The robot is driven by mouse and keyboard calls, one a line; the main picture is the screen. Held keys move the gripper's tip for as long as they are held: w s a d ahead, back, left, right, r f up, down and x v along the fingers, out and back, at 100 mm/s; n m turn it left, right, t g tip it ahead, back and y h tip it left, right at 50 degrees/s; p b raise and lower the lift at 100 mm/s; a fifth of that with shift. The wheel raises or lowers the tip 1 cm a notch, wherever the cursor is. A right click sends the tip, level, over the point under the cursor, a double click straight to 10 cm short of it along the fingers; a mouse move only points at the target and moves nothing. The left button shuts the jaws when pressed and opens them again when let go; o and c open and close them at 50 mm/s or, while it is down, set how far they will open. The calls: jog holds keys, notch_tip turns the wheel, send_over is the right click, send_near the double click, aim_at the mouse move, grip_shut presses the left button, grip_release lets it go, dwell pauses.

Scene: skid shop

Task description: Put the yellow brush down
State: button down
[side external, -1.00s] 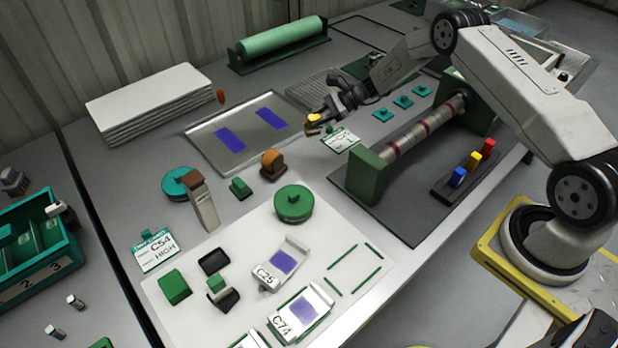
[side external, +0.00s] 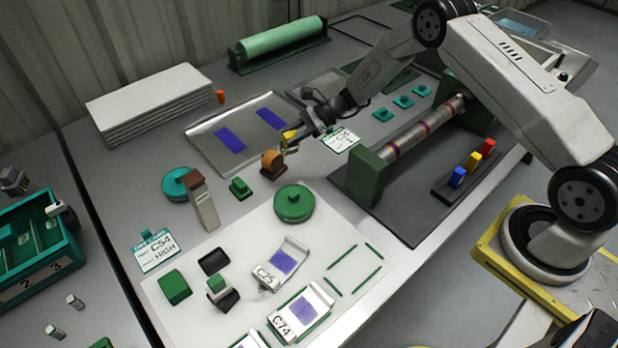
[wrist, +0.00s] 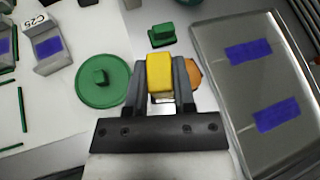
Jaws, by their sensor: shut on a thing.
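The yellow brush (wrist: 160,70) is held between the two fingers of my gripper (wrist: 163,88) in the wrist view. In the side view the brush (side external: 289,138) shows as a small yellow piece at the tip of my gripper (side external: 298,141). My gripper is shut on it, above the table between the metal tray and the orange-brown block (side external: 272,161). In the wrist view that block (wrist: 194,72) is partly hidden behind the right finger. The brush's lower end is hard to make out.
A metal tray (side external: 197,142) with purple patches lies behind. A green round lidded piece (side external: 293,203), a small green block (side external: 240,188) and a tall brown-topped block (side external: 204,208) stand nearby. The roller fixture (side external: 367,176) stands to the right. Bare grey table lies between them.

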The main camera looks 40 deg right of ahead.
jog(key=s+a+r+n+g, duration=0.25)
jog(key=s+a+g, duration=0.25)
jog(key=s+a, duration=1.7)
jog(key=w+a+f, duration=0.4)
jog(key=w, duration=0.3)
jog(key=w+a+f, duration=0.4)
jog(key=w+f, duration=0.1)
jog(key=w, duration=0.2)
jog(key=shift+a+m, duration=0.4)
jog(key=shift+m, duration=0.05)
jog(key=shift+f, duration=0.15)
jog(key=shift+w+f, duration=0.1)
jog(key=shift+f, duration=1.55)
jog(key=shift+f, duration=0.15)
